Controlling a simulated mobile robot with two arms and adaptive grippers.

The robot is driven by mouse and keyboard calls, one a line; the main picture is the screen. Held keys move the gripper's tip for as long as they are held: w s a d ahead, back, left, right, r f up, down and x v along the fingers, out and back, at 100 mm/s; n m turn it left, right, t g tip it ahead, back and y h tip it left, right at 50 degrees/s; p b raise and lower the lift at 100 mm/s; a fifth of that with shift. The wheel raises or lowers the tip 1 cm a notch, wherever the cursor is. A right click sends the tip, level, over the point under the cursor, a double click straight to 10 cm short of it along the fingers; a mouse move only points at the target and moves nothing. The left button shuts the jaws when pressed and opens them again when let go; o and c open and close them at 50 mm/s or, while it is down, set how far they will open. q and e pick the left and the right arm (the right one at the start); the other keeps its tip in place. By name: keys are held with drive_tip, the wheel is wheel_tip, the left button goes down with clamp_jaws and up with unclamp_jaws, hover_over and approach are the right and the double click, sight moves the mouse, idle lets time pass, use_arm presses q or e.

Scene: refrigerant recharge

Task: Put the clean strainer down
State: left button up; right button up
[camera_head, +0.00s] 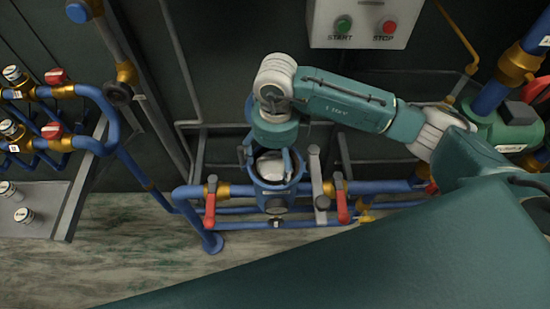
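My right gripper (268,160) points down at the round blue housing (274,200) in the pipework, with its arm reaching in from the right. Its fingers stand apart at the left and right of the housing's mouth. A pale, shiny round thing (270,168) shows between them inside the mouth. I cannot tell whether it is the clean strainer or the housing's inside, nor whether the fingers touch it. The wrist hides part of the mouth. My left gripper is not in view.
Red-handled valves (210,205) and (342,205) flank the housing on blue pipes. A grey lever (317,180) stands close at its right. A START/STOP box (365,22) is above. A grey shelf (45,195) with small white-topped items (22,215) is at left.

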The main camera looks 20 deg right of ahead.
drive_tip(key=shift+r+p, duration=0.5)
drive_tip(key=shift+p, duration=0.05)
wheel_tip(320, 180, up, 2)
drive_tip(key=shift+w+r, duration=0.15)
drive_tip(key=shift+r, duration=0.1)
wheel_tip(320, 180, up, 10)
drive_tip(key=b, duration=0.2)
